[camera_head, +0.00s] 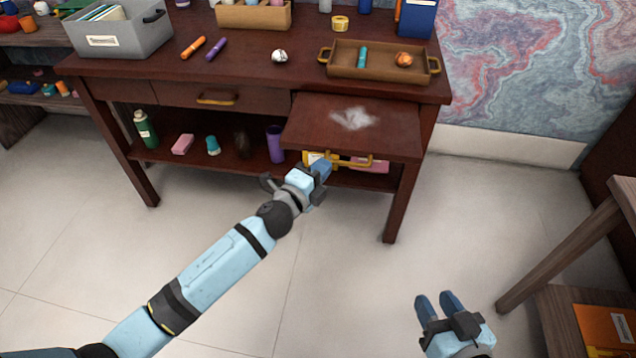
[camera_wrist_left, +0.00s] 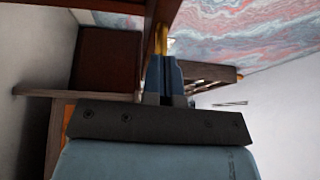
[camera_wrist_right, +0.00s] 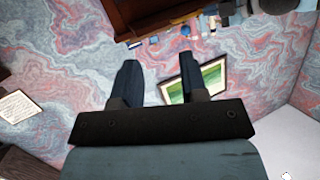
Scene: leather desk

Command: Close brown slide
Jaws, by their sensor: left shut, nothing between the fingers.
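The brown slide (camera_head: 385,138) is a flat dark reddish-brown board pulled out from the right front of the desk (camera_head: 270,60), with a whitish patch on top. A yellow handle (camera_head: 350,161) shows under its front edge. My left gripper (camera_head: 322,168) is in front of the slide at the handle's left end; its fingers are together. In the left wrist view, the shut fingertips (camera_wrist_left: 163,62) are right by the yellow handle (camera_wrist_left: 161,40); I cannot tell whether they touch it. My right gripper (camera_head: 437,298) is open and empty over the floor, away from the desk.
A second desk drawer (camera_head: 185,95) with a brass-coloured handle sits left of the slide. A tray (camera_head: 370,70) with small items stands above on the desktop. The lower shelf holds a green bottle (camera_head: 145,130) and a purple cup (camera_head: 275,143). The floor in front is clear.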

